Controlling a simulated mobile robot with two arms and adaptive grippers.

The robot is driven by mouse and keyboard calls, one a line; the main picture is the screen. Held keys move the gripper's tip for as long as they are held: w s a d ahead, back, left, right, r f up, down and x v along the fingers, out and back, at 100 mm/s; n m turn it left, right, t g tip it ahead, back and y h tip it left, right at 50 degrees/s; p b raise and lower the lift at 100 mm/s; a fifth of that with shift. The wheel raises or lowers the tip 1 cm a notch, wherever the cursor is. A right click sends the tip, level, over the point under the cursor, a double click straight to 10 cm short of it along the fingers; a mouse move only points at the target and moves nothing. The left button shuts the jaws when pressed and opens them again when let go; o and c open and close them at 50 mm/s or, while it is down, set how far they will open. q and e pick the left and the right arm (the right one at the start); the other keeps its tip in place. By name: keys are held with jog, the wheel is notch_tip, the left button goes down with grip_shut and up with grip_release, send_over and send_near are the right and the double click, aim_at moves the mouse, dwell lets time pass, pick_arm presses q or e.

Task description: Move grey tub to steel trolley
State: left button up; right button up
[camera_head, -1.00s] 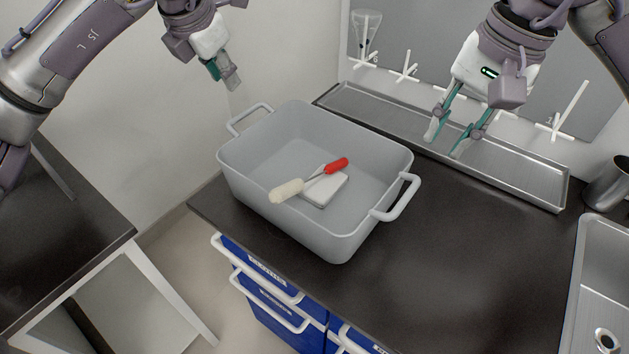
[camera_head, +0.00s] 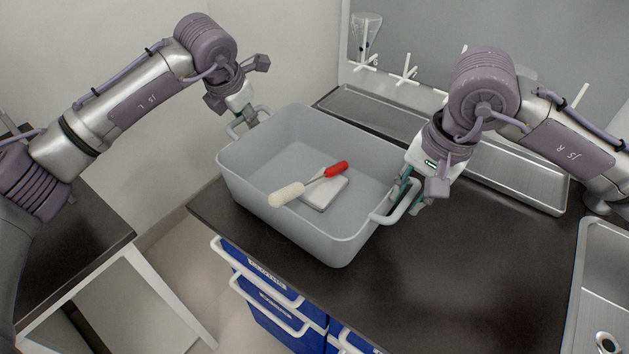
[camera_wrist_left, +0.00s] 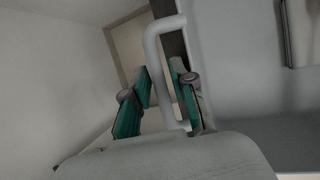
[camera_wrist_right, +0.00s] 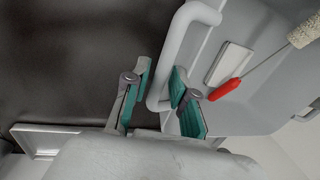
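The grey tub (camera_head: 250,155) stands on the dark counter, a white loop handle at each end. It holds a white block (camera_head: 325,192) and a brush (camera_head: 290,193) with a red handle. My left gripper (camera_head: 243,118) is at the far-left handle; in the left wrist view its fingers (camera_wrist_left: 160,75) straddle the handle (camera_wrist_left: 160,30), apparently open. My right gripper (camera_head: 412,192) is at the right handle (camera_head: 398,210); in the right wrist view its fingers (camera_wrist_right: 160,80) straddle that handle (camera_wrist_right: 178,40), apparently open. Firm contact is unclear at both. I recognise no steel trolley.
A long shallow steel tray (camera_head: 375,112) lies along the back of the counter (camera_head: 450,270). A sink (camera_head: 600,270) is at the right. Blue drawers (camera_head: 270,300) are below the counter. A dark-topped table (camera_head: 85,250) stands at the left across a floor gap.

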pick_arm(q)
jog(key=shift+f, duration=0.2)
pick_arm(e)
jog(key=shift+f, duration=0.2)
pick_arm(q)
grip_shut()
pick_arm(e)
grip_shut()
pick_arm(q)
jog(key=shift+w+r, duration=0.1)
jog(key=shift+r, duration=0.05)
pick_arm(e)
jog(key=shift+r, duration=0.1)
